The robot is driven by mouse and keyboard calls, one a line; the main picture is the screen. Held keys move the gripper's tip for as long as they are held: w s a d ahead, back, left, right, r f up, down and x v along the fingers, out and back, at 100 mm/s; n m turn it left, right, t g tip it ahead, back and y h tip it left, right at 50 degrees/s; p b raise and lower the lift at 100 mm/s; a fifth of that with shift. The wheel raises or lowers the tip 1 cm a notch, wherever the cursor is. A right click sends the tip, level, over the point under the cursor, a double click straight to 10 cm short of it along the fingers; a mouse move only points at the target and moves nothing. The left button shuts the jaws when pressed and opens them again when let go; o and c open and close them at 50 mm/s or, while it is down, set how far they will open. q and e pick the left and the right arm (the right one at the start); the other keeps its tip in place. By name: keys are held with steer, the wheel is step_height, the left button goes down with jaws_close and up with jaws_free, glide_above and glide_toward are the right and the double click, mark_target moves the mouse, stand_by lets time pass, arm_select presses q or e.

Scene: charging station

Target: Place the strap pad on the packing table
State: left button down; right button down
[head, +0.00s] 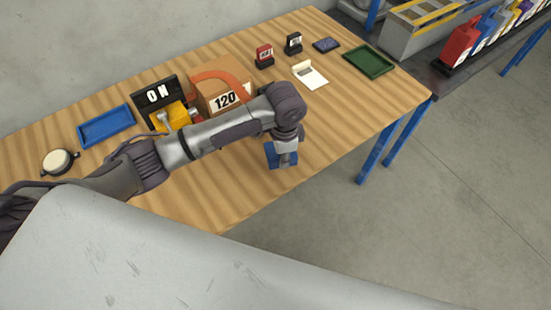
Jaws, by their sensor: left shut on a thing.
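The packing table (215,205) is a wood-topped bench with blue legs. My left arm reaches over it from the left, and my left gripper (286,160) points down near the table's front edge. It is shut on a flat blue piece (273,155), which looks like the strap pad. The gripper covers its middle. I cannot tell whether the pad touches the tabletop or hangs just above it. My right gripper is out of view.
The wood right of my gripper is bare.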

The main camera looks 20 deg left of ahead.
arm_select(q)
steer(key=shift+w+a+f, duration=0.25)
steer(key=shift+a+f, duration=0.3)
steer(key=shift+a, duration=0.3)
steer(key=shift+a+f+p, duration=0.1)
steer(key=shift+f+p, duration=0.4)
steer(key=shift+f, duration=1.6)
steer(key=c, duration=1.1)
jaws_free()
steer(key=shift+f, duration=0.1)
steer(key=shift+o, duration=0.2)
step_height(320, 180, up, 12)
steer(key=shift+r+b, duration=0.15)
steer(key=shift+b, duration=0.35)
